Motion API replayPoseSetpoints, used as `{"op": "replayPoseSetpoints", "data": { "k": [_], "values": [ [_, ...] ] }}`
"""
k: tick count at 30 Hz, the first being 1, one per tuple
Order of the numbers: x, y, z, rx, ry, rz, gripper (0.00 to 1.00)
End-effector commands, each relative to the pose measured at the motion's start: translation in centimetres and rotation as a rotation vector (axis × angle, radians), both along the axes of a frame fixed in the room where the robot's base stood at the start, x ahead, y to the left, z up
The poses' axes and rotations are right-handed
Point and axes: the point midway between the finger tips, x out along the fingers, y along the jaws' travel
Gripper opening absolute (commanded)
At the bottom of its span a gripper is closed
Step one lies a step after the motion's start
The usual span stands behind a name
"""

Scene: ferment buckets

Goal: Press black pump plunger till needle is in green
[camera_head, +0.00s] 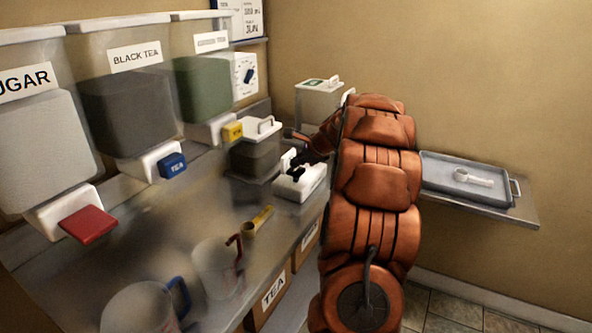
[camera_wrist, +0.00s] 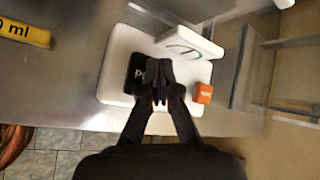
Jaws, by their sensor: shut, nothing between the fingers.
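The white pump unit (camera_head: 302,187) sits near the counter's right edge in the head view. In the wrist view its white base (camera_wrist: 116,66) carries a black plunger (camera_wrist: 136,72) with partly covered white lettering, a tilted white gauge (camera_wrist: 190,42) with a green arc, and an orange button (camera_wrist: 204,93). The needle's position cannot be read. My gripper (camera_wrist: 160,92) is shut and empty. Its fingertips appear over the right part of the plunger and hide some of it; I cannot tell whether they touch. In the head view my arm partly hides the gripper beside the pump.
Dispensers marked sugar (camera_head: 40,140), black tea (camera_head: 125,105) and one with green contents (camera_head: 203,85) line the left. A lidded container (camera_head: 255,155) stands behind the pump. Jugs (camera_head: 215,268) and a yellow-handled tool (camera_head: 258,219) are in front. A tray (camera_head: 480,200) lies right.

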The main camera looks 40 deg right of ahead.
Motion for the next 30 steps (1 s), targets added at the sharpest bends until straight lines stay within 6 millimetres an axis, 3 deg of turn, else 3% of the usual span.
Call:
{"op": "replayPoseSetpoints", "data": {
  "k": [30],
  "values": [
    [-0.02,-0.01,-0.88,0.001,0.001,0.001,0.00]
  ]
}}
